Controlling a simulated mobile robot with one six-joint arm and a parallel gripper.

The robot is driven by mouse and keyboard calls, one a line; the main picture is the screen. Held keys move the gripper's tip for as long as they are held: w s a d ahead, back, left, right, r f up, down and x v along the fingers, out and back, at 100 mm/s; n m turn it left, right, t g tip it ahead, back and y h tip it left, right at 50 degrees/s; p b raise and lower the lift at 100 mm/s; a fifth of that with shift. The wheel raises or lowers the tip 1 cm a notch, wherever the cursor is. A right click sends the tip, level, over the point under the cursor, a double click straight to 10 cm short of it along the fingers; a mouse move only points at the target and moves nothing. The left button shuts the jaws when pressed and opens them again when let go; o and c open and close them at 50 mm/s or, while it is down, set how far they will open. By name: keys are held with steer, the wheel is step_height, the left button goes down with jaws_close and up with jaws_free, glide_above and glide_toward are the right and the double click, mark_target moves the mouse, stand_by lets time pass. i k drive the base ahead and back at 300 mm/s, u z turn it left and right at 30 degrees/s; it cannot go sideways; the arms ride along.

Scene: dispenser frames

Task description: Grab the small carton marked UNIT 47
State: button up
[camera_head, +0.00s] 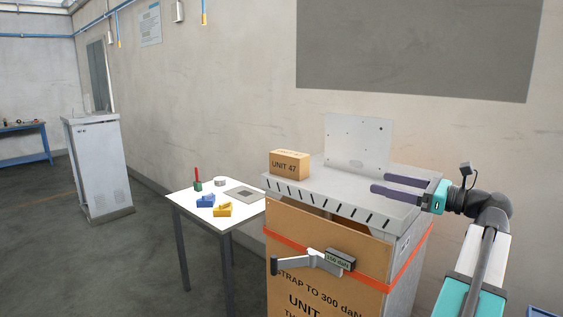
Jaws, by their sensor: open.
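The small carton marked UNIT 47 (285,167) is a tan box. It sits upright at the left end of a grey metal tray top (330,193). My gripper (388,185) is at the right side of the same tray top. Its two purple fingers point left toward the carton and are open with nothing between them. A clear gap of tray surface lies between the fingertips and the carton.
An upright metal plate (357,141) rises behind the tray top. Below is a large strapped box (325,245) with a strap tool (312,262). A white table (237,207) with a blue item (206,201) and a yellow item (223,210) stands left.

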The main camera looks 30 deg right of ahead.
mark_target(294, 165)
steer(key=i, duration=0.9)
